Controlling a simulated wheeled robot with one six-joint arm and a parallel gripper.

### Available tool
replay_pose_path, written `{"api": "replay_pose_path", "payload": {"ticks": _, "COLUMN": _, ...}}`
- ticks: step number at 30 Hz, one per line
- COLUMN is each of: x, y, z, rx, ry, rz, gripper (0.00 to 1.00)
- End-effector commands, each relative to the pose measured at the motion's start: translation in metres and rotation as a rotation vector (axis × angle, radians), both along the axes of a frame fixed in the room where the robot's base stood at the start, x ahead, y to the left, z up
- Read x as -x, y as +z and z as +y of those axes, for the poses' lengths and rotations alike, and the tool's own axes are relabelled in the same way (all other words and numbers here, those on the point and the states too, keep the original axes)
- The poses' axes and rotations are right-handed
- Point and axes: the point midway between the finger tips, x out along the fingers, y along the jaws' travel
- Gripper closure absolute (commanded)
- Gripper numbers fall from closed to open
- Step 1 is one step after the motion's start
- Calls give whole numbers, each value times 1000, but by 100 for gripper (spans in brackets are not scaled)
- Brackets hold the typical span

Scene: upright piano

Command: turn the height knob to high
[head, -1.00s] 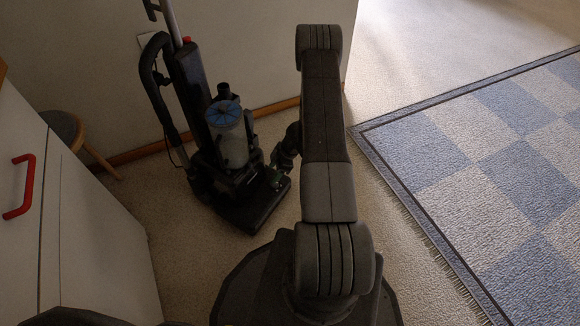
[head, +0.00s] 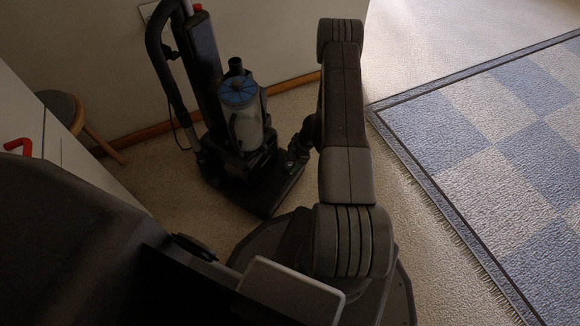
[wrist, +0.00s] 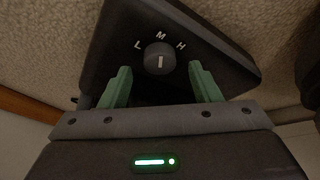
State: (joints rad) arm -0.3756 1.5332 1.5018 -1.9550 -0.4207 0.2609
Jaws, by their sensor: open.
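The height knob (wrist: 160,58) is a round dark knob on the black vacuum base (wrist: 225,68) in the wrist view. Its white mark lines up roughly with the M, between the letters L and H. My gripper (wrist: 160,68) is open, with one green finger on each side of the knob's near edge. I cannot tell whether either finger touches it. In the head view the upright vacuum cleaner (head: 238,150) stands left of my arm. The knob cannot be made out there, and my arm partly covers the gripper.
A blue and beige checked rug (head: 480,150) lies on the carpet at the right. A wall stands behind the vacuum.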

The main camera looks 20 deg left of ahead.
Motion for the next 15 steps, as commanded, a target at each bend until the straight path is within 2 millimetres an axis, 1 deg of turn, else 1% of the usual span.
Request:
{"api": "replay_pose_path", "payload": {"ticks": 1, "x": 2, "y": -10, "z": 3, "rx": 1, "ry": 2, "rz": 1, "gripper": 43}}
{"api": "replay_pose_path", "payload": {"ticks": 6, "x": 4, "y": -21, "z": 8, "rx": 0, "ry": 2, "rz": -1, "gripper": 43}}
{"api": "replay_pose_path", "payload": {"ticks": 15, "x": 5, "y": -23, "z": 9, "rx": 0, "ry": 1, "rz": 0, "gripper": 43}}
